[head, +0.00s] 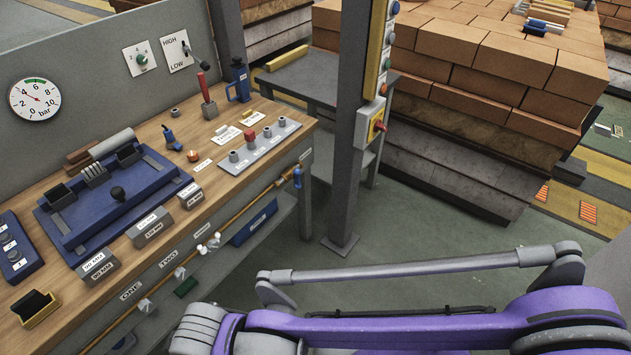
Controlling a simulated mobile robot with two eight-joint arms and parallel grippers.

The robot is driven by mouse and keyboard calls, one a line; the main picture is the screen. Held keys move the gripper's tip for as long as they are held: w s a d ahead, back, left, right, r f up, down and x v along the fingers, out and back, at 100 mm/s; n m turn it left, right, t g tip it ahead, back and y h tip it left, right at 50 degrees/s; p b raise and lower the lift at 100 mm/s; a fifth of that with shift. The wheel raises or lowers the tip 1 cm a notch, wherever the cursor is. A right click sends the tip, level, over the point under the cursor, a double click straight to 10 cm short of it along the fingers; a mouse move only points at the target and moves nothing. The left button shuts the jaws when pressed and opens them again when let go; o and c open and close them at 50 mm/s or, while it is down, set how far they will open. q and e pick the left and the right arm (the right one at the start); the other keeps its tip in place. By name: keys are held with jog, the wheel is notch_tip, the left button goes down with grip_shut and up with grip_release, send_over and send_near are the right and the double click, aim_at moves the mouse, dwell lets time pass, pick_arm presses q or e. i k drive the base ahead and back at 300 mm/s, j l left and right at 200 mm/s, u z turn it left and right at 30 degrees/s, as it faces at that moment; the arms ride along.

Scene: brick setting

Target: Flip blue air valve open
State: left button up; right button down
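A small blue valve handle (297,178) sits at the right end of the brass pipe (245,208) that runs along the bench front. The handle looks roughly upright, across the line of the pipe; its exact angle is too small to tell. A second small blue fitting (170,138) stands on the bench top. My purple arm lies across the lower right, apart from the bench. Neither of my grippers shows in the head view.
A pressure gauge (35,100) hangs on the wall. A grey post (350,120) stands right of the bench. Green floor (400,235) is open there.

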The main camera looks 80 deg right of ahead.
aim_at(297, 172)
jog(key=z, duration=2.65)
jog(key=i+j, duration=0.1)
jog(key=i, duration=1.1)
